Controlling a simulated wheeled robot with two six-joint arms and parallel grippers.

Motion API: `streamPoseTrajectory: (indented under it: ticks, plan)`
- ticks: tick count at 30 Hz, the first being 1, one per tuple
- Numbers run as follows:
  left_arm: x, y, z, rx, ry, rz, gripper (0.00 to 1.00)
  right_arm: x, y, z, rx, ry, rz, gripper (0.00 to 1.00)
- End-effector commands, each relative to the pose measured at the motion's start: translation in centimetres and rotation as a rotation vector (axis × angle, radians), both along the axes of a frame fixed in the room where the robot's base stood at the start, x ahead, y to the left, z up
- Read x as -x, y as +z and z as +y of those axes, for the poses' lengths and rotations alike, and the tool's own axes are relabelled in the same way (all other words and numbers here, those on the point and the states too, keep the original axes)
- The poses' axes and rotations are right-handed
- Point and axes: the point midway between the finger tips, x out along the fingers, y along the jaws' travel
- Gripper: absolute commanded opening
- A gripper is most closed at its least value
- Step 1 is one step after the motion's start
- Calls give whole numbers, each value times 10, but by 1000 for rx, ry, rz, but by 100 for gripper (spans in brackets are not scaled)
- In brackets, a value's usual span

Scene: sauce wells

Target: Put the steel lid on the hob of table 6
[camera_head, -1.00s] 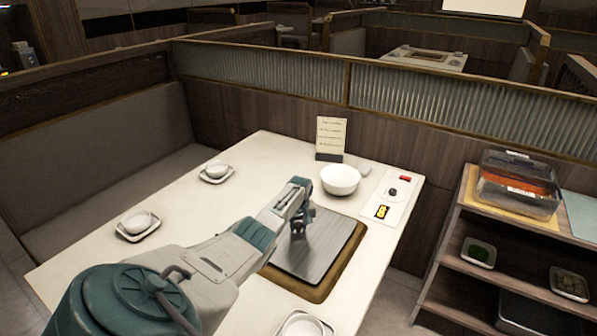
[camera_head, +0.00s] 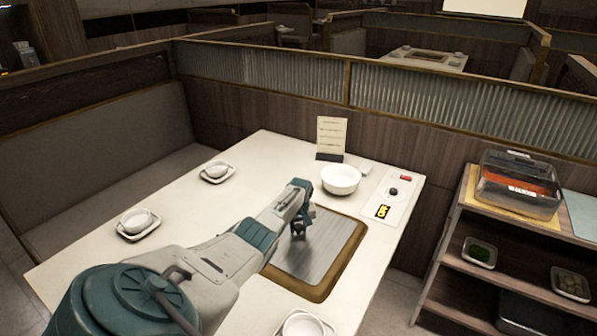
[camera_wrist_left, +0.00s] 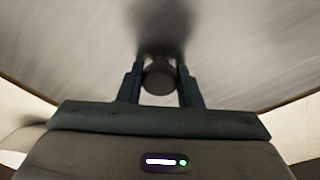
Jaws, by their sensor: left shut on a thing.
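The steel lid (camera_head: 325,240), a flat square brushed-metal plate, lies level inside the brown rim of the hob (camera_head: 343,263) on the pale table (camera_head: 180,218). The rim shows along the lid's far and right sides and at the near corner; my arm hides its left part. My left gripper (camera_head: 299,230) is above the lid, shut on its round knob. In the left wrist view the knob (camera_wrist_left: 159,77) sits between the two fingers, with the steel surface around it. My right gripper is not in view.
A white bowl (camera_head: 340,180) stands just behind the hob, near a menu card (camera_head: 331,138). Small bowls on saucers stand left (camera_head: 137,222) and at the near edge (camera_head: 304,325). A shelf (camera_head: 450,245) stands at the right.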

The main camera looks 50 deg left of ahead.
Motion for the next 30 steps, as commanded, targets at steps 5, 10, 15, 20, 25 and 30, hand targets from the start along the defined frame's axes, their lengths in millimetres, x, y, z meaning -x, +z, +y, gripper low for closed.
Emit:
streamPoseTrajectory:
  ticks: [5,10,15,20,25,30]
  plan:
    - [0,-1,0,0,0,0,5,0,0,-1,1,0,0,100]
    - [0,-2,-1,0,-1,1,48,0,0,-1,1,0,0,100]
    - [1,-2,-1,0,0,1,57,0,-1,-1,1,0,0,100]
    - [1,-3,-1,2,-1,3,71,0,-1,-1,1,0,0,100]
    - [1,-2,-1,1,0,2,94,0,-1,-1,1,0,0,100]
    - [1,-2,-1,1,0,2,94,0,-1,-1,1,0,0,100]
